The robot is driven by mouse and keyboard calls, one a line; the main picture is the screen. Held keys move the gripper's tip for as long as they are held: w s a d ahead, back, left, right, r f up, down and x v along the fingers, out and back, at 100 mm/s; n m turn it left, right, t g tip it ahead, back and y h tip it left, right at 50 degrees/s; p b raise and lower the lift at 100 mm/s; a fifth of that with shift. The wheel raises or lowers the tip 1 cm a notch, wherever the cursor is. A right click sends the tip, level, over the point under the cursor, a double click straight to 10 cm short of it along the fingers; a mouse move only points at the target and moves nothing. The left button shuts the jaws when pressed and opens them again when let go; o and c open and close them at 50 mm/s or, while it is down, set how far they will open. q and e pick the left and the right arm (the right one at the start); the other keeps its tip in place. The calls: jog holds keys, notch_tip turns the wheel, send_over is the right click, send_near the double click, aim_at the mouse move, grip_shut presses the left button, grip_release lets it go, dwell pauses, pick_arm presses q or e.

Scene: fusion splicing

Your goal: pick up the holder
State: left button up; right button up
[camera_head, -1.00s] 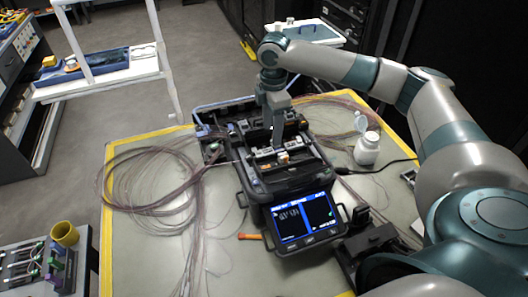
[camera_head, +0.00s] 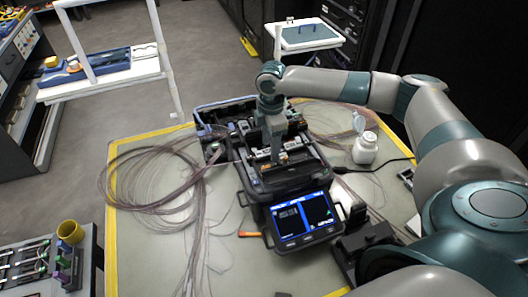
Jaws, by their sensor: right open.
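The fusion splicer (camera_head: 290,180) stands on the table, with its lit blue screen (camera_head: 303,217) facing the front. My right gripper (camera_head: 276,160) points down over the splicer's working area and is open. A small orange-brown piece (camera_head: 275,157), possibly the holder, shows at its fingertips. It is too small to tell whether the fingers touch it. The left gripper is not in view.
A white bottle (camera_head: 365,148) stands right of the splicer. Looped fibre cables (camera_head: 150,180) lie on the table's left side. A black device (camera_head: 365,240) sits at the splicer's front right.

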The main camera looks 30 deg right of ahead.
jog(key=shift+f, duration=0.55)
jog(key=c, duration=1.2)
jog(key=shift+r, duration=0.15)
